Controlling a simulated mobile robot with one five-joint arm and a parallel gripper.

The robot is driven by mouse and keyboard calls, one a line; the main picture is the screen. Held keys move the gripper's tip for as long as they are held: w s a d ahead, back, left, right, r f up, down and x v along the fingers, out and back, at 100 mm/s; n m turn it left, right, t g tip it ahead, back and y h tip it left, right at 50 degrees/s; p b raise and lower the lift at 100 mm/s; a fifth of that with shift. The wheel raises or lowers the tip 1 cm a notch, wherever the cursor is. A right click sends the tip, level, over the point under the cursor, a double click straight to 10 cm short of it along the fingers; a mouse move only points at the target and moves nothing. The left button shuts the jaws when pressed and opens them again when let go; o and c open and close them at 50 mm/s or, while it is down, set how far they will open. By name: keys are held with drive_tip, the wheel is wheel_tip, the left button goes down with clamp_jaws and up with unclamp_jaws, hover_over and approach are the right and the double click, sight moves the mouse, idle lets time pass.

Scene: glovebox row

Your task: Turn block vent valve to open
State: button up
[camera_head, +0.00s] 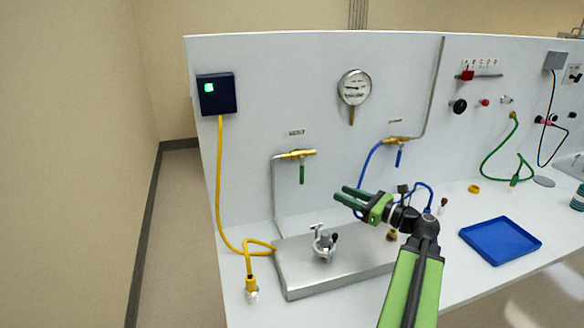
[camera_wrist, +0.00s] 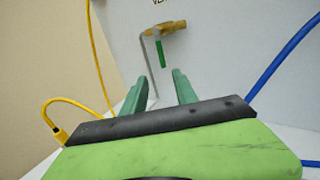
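The valve under the VENT label (camera_head: 297,132) has a horizontal brass body (camera_head: 296,154) and a green lever (camera_head: 302,174) hanging straight down, across the body. A grey pipe (camera_head: 274,195) runs from it down to the metal block (camera_head: 305,280). In the wrist view the brass body (camera_wrist: 165,29) and green lever (camera_wrist: 159,52) show ahead, beyond the fingertips. My gripper (camera_head: 340,193) is to the right of and below the lever, apart from it, with its fingers pointing left. In the wrist view its two green fingers (camera_wrist: 160,76) stand apart with nothing between them.
A second brass valve (camera_head: 396,139) with a blue lever (camera_head: 398,158) and a blue hose is to the right. A gauge (camera_head: 355,87) hangs above. A clamp-like fitting (camera_head: 324,243) stands on the block. A yellow cable (camera_head: 219,190) runs down the left. A blue tray (camera_head: 500,241) lies right.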

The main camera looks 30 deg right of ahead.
sight(303, 177)
drive_tip(key=shift+d+r, duration=0.1)
drive_tip(key=x, duration=1.7)
drive_tip(key=shift+w+d, duration=0.1)
drive_tip(key=shift+w, duration=0.05)
clamp_jaws()
idle(0.5)
